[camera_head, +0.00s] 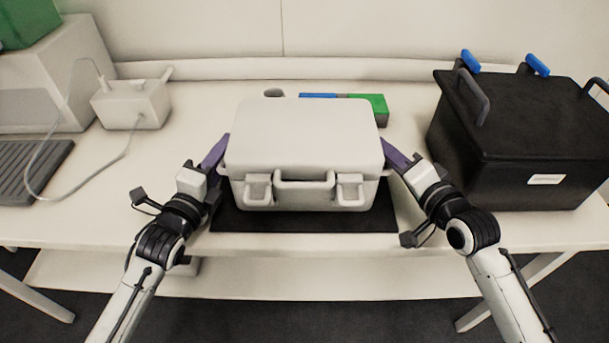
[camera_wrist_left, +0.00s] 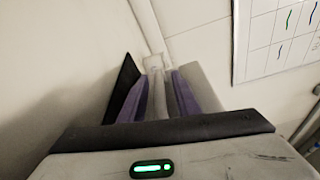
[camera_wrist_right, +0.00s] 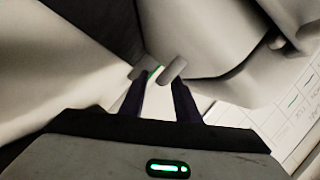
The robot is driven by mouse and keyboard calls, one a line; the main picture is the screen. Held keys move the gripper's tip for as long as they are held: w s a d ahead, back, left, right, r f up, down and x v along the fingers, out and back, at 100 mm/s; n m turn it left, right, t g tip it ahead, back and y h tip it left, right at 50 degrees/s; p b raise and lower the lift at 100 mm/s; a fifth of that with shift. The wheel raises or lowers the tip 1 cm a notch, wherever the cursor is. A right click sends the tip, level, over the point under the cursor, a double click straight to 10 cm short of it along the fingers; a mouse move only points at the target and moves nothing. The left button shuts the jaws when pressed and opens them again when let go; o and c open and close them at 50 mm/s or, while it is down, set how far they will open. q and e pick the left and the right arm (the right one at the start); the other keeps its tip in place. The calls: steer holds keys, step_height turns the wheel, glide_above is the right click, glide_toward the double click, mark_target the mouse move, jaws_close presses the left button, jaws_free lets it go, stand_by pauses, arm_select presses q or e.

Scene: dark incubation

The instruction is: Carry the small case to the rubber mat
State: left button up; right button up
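The small case (camera_head: 302,141) is pale grey, with a front handle and two latches. It stands upright and level over the black rubber mat (camera_head: 305,222), whose front strip and edges show around it. I cannot tell whether it touches the mat. My left gripper (camera_head: 217,150) is at the case's left side, and my right gripper (camera_head: 396,152) is at its right side. In the left wrist view, the purple fingers (camera_wrist_left: 158,95) lie close on either side of a pale part. In the right wrist view, the fingers (camera_wrist_right: 158,95) are close together near the case's side. Their contacts are partly hidden.
A black lidded box (camera_head: 520,140) with blue clips stands on the right. A white device (camera_head: 132,104) with a cable and a dark keyboard-like panel (camera_head: 30,168) are on the left. A green and blue item (camera_head: 368,107) lies behind the case. The table's front edge is near my arms.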

arm_select(q)
steer(key=shift+s, duration=0.15)
steer(key=v, duration=0.7)
steer(key=shift+s+a, duration=0.15)
steer(key=shift+s, duration=0.15)
arm_select(e)
steer(key=shift+s, duration=0.15)
steer(key=v, duration=1.2)
